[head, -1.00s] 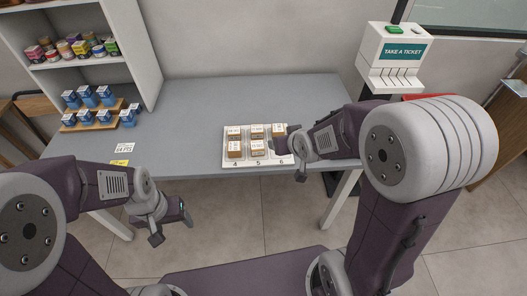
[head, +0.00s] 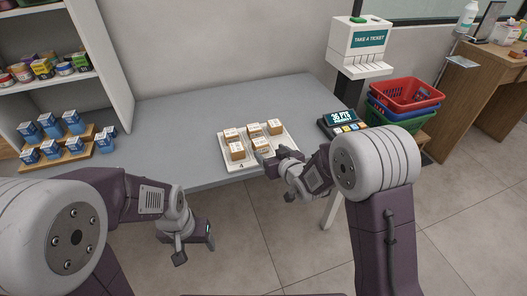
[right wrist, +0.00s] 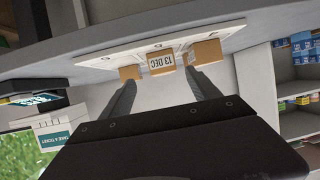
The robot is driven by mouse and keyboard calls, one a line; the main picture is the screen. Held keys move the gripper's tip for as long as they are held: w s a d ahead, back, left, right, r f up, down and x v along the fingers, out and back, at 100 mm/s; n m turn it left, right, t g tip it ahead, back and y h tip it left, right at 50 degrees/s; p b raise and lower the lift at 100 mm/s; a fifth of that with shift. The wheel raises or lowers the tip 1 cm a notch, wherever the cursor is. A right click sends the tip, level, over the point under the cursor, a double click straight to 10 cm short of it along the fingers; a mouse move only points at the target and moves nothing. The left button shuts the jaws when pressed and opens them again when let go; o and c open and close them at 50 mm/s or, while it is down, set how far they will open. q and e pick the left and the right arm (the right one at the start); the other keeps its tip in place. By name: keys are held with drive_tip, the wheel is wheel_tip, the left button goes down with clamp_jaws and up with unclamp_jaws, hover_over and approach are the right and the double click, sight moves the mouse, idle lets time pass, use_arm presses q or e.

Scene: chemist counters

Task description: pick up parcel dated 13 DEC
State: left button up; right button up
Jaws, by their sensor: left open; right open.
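The parcel labelled 13 DEC (right wrist: 162,62) is a small brown box with a white label. In the right wrist view it sits on the white tray (right wrist: 110,54), ahead of my right gripper (right wrist: 160,88) and framed between its open, empty fingers. A gap seems to remain. In the head view my right gripper (head: 278,162) is at the tray's front right edge, close to the front middle parcel (head: 261,147), apparently the same one; its label is too small to read there. My left gripper (head: 195,248) is open and empty in front of the counter.
Other parcels stand close by on the tray, at front left (head: 237,152) and in the back row (head: 253,131). A points display (head: 343,122) is on the right of the counter (head: 190,120). A ticket dispenser (head: 358,45) and stacked baskets (head: 408,95) stand beyond.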

sight(260, 141)
drive_tip(key=x, duration=0.3)
drive_tip(key=shift+a+r, duration=0.1)
drive_tip(key=shift+a, duration=0.3)
drive_tip(key=shift+w, duration=0.4)
drive_tip(key=x, duration=0.5)
drive_tip(key=shift+w, duration=0.1)
drive_tip(key=shift+c, duration=1.2)
drive_tip(key=c, duration=1.3)
drive_tip(key=shift+r, duration=0.6)
wheel_tip(260, 141, up, 3)
drive_tip(key=shift+r+p, duration=0.1)
drive_tip(key=shift+p, duration=0.2)
drive_tip(key=d+r+p, duration=0.1)
drive_tip(key=d+r, duration=0.1)
drive_tip(key=d, duration=0.1)
drive_tip(key=s+d+r+p, duration=0.1)
drive_tip(key=d+r, duration=0.1)
drive_tip(key=d, duration=0.2)
drive_tip(key=s+d+r+p, duration=0.1)
drive_tip(key=d+r, duration=0.1)
drive_tip(key=d, duration=0.2)
drive_tip(key=shift+d+r, duration=0.2)
drive_tip(key=shift+r, duration=0.2)
